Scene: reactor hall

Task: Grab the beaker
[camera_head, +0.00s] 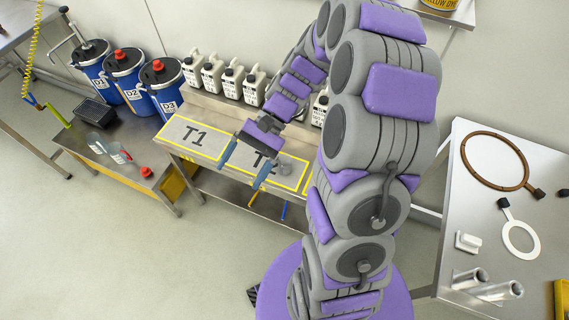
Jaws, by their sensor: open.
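Two clear beaker-like vessels stand on the low metal table at the left, in front of the blue drums. One beaker (97,144) is plain, and the other beaker (119,154) beside it shows a red mark. My gripper (245,166) is open over the bench with the yellow-framed panels T1 (190,135) and T2 (258,163). Its two blue-grey fingers are spread apart with nothing seen between them. It is well to the right of both beakers, not touching them. A small grey rounded item (285,169) shows on T2; I cannot tell what it is.
Several blue drums (125,72) stand behind the beakers, with a black basket (95,113) and a red item (146,171) near them. White jugs (212,72) line the back shelf. A right-hand table (470,215) holds rings and metal cylinders. The floor at lower left is clear.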

